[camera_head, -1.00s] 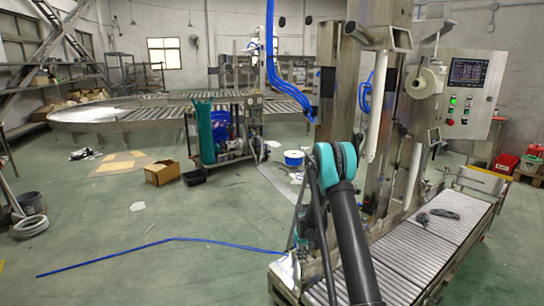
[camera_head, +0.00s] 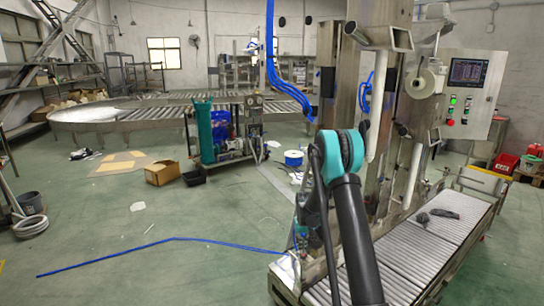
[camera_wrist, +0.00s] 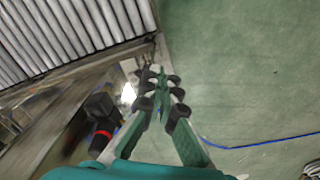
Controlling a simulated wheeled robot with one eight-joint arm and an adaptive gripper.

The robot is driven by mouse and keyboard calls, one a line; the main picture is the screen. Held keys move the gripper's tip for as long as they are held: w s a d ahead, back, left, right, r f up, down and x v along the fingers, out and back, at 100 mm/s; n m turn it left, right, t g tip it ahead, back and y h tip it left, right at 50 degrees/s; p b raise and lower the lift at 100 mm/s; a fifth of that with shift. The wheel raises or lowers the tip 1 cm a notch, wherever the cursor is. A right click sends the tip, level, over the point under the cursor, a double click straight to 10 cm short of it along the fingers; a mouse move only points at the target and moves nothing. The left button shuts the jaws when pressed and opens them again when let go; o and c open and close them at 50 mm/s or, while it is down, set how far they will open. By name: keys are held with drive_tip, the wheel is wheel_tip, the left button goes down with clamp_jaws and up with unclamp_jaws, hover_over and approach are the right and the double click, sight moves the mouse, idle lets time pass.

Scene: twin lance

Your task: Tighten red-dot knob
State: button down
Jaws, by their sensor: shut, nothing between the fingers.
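My gripper (camera_wrist: 158,85) shows in the wrist view, its green and black fingers drawn together with nothing between them. A black part with a red section (camera_wrist: 102,134) lies to the left of my fingers, near the machine frame, and apart from them. I cannot tell whether it is the red-dot knob, and I see no clear red dot. In the head view my gripper is not clearly visible, and my arm covers part of the machine.
The roller conveyor (camera_head: 415,250) runs beside my arm and also fills the wrist view's upper left (camera_wrist: 70,30). The control panel (camera_head: 468,90) is on the right. A blue hose (camera_head: 160,240) lies on the green floor, which is mostly open at left.

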drive_tip(key=shift+w+d+f, duration=0.15)
drive_tip(key=shift+d+f, duration=0.35)
drive_tip(key=shift+f, duration=0.5)
drive_tip(key=shift+w+d+f, duration=0.15)
drive_tip(key=shift+d+f, duration=0.35)
drive_tip(key=shift+f, duration=0.55)
drive_tip(key=shift+w+d+f, duration=0.15)
drive_tip(key=shift+d+f, duration=0.35)
drive_tip(key=shift+f, duration=0.5)
drive_tip(key=shift+w+a, duration=0.1)
drive_tip(key=shift+s+a, duration=0.2)
drive_tip(key=shift+a, duration=0.5)
drive_tip(key=shift+w+a, duration=0.1)
drive_tip(key=shift+a, duration=0.5)
approach(305, 256)
drive_tip(key=shift+s+a+f, duration=0.5)
drive_tip(key=shift+s, duration=0.2)
drive_tip(key=shift+s+a+f, duration=0.45)
drive_tip(key=shift+s+f, duration=0.05)
drive_tip(key=shift+s, duration=0.2)
